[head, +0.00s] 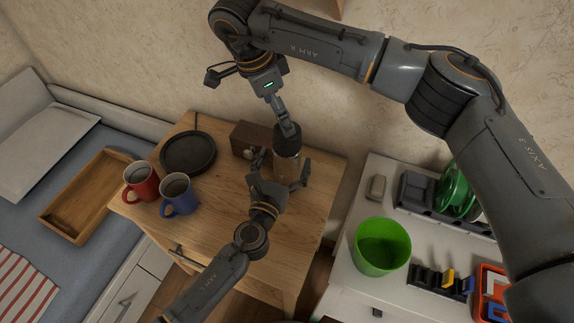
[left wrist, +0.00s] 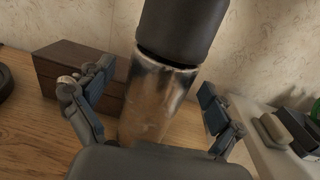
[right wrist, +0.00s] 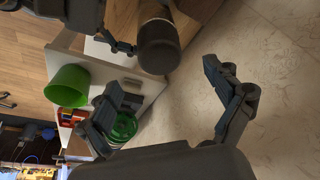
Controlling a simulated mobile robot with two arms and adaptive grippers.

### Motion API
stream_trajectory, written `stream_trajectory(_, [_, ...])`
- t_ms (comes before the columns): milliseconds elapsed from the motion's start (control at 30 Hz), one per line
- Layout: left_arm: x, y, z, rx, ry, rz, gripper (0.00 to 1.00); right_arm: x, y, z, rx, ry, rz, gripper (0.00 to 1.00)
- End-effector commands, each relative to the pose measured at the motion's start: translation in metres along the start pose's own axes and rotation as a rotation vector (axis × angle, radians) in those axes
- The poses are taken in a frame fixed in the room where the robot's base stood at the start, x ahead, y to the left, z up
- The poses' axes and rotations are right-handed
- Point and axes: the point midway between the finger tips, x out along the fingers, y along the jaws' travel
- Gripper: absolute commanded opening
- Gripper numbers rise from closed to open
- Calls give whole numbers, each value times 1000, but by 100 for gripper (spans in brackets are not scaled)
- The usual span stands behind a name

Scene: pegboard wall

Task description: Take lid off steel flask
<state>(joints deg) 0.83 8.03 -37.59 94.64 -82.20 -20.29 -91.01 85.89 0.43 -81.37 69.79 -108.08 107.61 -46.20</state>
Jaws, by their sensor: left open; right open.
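The steel flask (head: 286,170) stands upright on the wooden nightstand, with its dark lid (head: 287,140) on top. In the left wrist view the shiny body (left wrist: 155,95) and the lid (left wrist: 185,30) show close up, lid seated on the body. My left gripper (head: 281,172) is open, with one finger on each side of the body; gaps show in its wrist view. My right gripper (head: 288,126) is open at the lid's upper end. In the right wrist view the lid (right wrist: 158,47) appears ahead, between the spread fingers' directions; contact cannot be told.
A dark wooden box (head: 248,137) stands close behind the flask at left. A black round tray (head: 188,152), red mug (head: 141,183) and blue mug (head: 179,195) are further left on the nightstand (head: 225,215). A white cabinet at right holds a green bucket (head: 382,247).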

Motion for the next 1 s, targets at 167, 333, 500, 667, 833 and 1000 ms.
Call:
stream_trajectory(167, [15, 0, 0, 0, 1, 0, 93, 0, 0, 0, 0, 0, 0, 91])
stream_trajectory(333, [17, 0, 0, -1, 1, 0, 93, 0, 0, 0, 0, 0, 0, 91])
stream_trajectory(500, [17, 0, 0, -1, 1, 0, 91, 0, 0, 0, 0, 0, 0, 91])
stream_trajectory(667, [17, 0, 0, 0, 1, 0, 58, 0, 0, 0, 0, 0, 0, 91])
stream_trajectory(833, [17, 0, 0, 0, 1, 0, 24, 0, 0, 0, 0, 0, 0, 91])
stream_trajectory(1000, [17, 0, 0, 0, 1, 0, 0, 0, 0, 0, 6, 0, 0, 91])
